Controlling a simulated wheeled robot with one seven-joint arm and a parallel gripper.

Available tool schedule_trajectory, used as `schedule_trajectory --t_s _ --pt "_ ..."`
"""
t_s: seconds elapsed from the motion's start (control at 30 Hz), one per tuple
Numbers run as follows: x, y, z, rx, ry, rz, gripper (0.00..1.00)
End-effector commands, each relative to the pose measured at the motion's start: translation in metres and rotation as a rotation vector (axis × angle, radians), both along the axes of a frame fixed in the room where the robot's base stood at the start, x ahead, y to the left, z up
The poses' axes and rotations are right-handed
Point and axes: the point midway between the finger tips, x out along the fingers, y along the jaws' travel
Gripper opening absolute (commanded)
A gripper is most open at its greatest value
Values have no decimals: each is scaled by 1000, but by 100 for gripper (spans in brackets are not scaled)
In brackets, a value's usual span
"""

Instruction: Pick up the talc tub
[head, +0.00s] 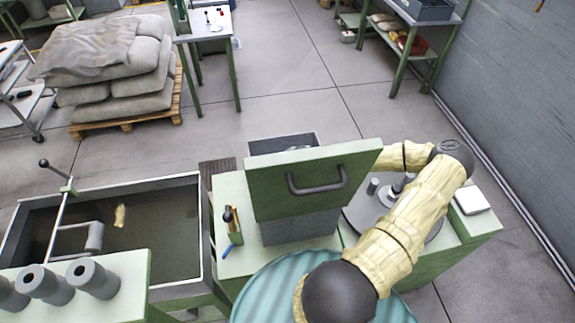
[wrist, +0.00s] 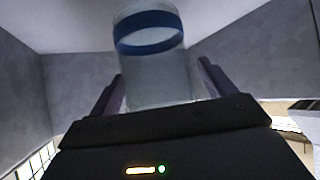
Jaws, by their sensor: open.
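A pale, whitish cylinder with a blue band (wrist: 150,32), which looks like the talc tub, stands in the wrist view just beyond my gripper. My gripper (wrist: 158,85) is open, with one dark finger on each side of the tub's lower part. I cannot tell whether either finger touches it. In the head view my arm reaches over the right part of the green machine and bends left behind the raised green panel. My gripper and the tub are hidden there.
The raised green panel (head: 318,180) with a dark handle (head: 316,182) stands close to my forearm. A round grey plate with posts (head: 353,214) lies under the arm. A water trough (head: 150,225) is at left. Open floor (head: 290,95) lies behind.

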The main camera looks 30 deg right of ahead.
Motion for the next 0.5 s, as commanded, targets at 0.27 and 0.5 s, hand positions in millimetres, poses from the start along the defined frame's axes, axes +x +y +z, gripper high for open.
schedule_trajectory --t_s 0.27,0.5 --pt "0 0 0 0 0 0 47" --pt "0 0 0 0 0 0 34"
